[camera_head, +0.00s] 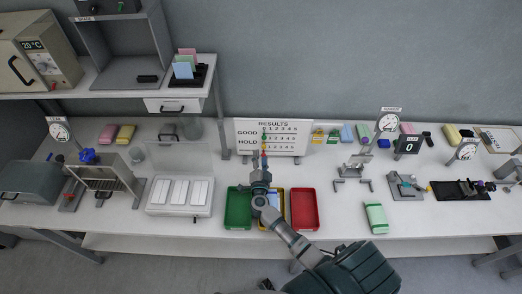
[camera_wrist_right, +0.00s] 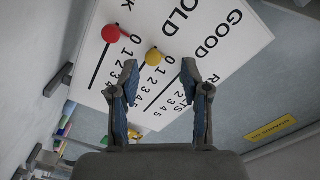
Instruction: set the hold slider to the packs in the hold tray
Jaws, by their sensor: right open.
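The results board (camera_head: 300,137) stands upright at the back of the bench, with GOOD and HOLD rows numbered from 0. In the right wrist view, the yellow knob (camera_wrist_right: 153,57) sits at the 0 end of the HOLD row and a red knob (camera_wrist_right: 110,33) at the 0 end of the row beside it. My right gripper (camera_wrist_right: 159,69) is open in front of the board, its fingertips either side of the yellow knob's line; contact cannot be told. The yellow hold tray (camera_head: 265,225) is mostly hidden by my right arm; something pale blue (camera_head: 273,197) shows in it. My left gripper is out of view.
A green tray (camera_head: 238,223) and a red tray (camera_head: 316,208) flank the hold tray. A white panel with several pads (camera_head: 179,211) lies left. A green pack (camera_head: 376,218) and a small metal stand (camera_head: 353,180) are on the right. Bare bench lies between.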

